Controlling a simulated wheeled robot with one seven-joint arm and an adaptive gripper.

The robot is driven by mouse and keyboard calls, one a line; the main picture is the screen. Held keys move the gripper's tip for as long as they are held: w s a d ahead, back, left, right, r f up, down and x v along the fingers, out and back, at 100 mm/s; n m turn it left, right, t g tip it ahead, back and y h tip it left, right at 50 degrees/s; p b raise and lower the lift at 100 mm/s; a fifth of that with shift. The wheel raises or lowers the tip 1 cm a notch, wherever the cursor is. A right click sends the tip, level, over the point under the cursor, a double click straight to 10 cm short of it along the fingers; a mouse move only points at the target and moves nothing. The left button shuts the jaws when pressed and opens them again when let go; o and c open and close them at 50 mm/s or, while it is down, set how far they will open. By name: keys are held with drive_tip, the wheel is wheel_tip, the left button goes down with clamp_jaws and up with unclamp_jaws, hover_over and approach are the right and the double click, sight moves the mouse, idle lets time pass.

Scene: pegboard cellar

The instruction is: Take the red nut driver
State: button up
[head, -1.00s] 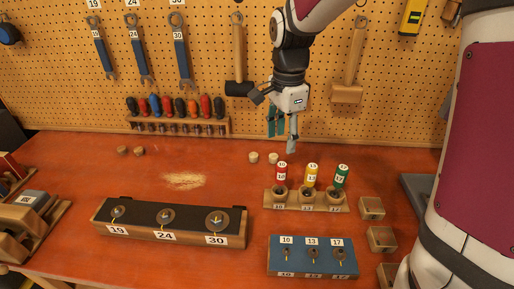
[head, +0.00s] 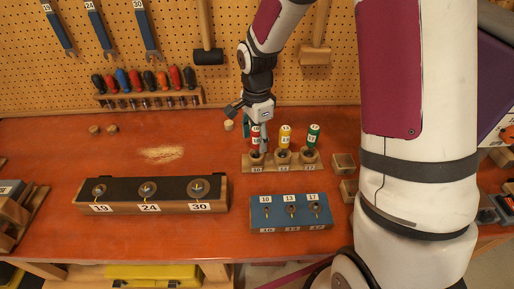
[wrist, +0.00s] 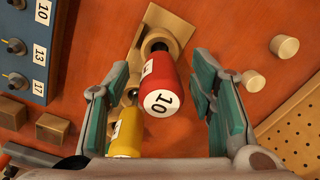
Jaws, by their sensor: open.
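The red nut driver (head: 255,142), labelled 10, stands upright in the left hole of a wooden holder (head: 270,168). In the wrist view the red nut driver (wrist: 162,84) lies between the two green fingers of my gripper (wrist: 166,105), closer to the right finger. My gripper (head: 252,122) is open, with the handle between its fingers and no grip on it. In the head view the gripper partly hides the red handle.
The yellow handle (wrist: 126,133) is close to the left finger in the wrist view. A blue block (head: 290,222) with 10, 13 and 17 sits in front of the holder. Small wooden boxes (head: 344,163) are to the right.

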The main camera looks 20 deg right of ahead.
drive_tip(key=shift+f, duration=1.05)
clamp_jaws()
wheel_tip(320, 180, up, 10)
drive_tip(key=shift+r+b, duration=0.1)
drive_tip(key=shift+b, duration=0.45)
drive_tip(key=c, duration=0.9)
unclamp_jaws()
clamp_jaws()
